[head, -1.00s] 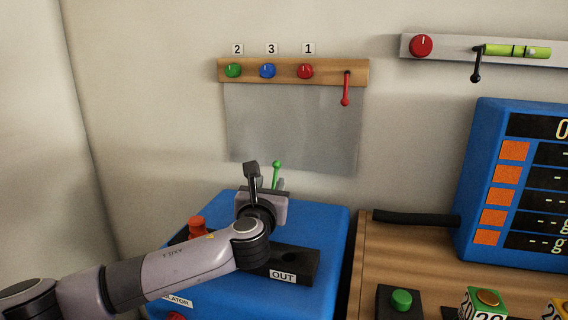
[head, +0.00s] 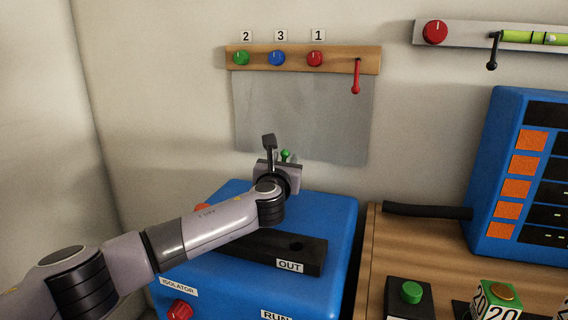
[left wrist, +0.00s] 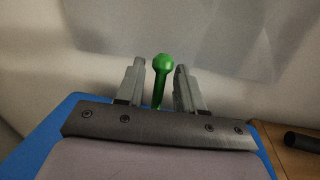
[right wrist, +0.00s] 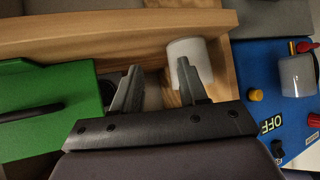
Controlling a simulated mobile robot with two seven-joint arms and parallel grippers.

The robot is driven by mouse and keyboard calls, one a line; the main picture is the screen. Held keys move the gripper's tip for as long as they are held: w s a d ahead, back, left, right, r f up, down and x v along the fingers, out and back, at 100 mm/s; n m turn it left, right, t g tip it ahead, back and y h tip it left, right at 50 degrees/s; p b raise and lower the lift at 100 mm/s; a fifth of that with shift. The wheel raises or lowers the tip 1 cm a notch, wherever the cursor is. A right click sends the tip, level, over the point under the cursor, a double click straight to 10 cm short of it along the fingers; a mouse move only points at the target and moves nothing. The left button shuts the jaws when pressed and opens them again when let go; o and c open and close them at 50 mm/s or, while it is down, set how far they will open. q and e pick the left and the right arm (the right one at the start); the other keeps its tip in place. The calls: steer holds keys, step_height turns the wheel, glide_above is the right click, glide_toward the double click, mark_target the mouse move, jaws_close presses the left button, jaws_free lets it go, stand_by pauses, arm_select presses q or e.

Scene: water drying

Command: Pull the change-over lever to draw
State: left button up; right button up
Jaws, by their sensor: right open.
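A green lever (head: 285,155) with a round knob stands at the back of the blue box (head: 338,215), by the wall. Its lower part is hidden behind my left gripper (head: 277,147) in the head view. In the left wrist view, the green lever (left wrist: 160,68) stands upright between the two fingers of my left gripper (left wrist: 158,80), with a gap on both sides. That gripper is open. My right gripper (right wrist: 160,85) shows only in the right wrist view, open and empty, near a white cup (right wrist: 188,50).
A dark bar (head: 255,250) labelled OUT lies on the blue box, below my left arm. A grey sheet (head: 300,115) hangs on the wall under a wooden rail (head: 340,60) with coloured knobs and a red lever (head: 357,78). A wooden table (head: 375,270) stands to the right.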

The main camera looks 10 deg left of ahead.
arm_select(q)
steer(key=shift+w, duration=0.3)
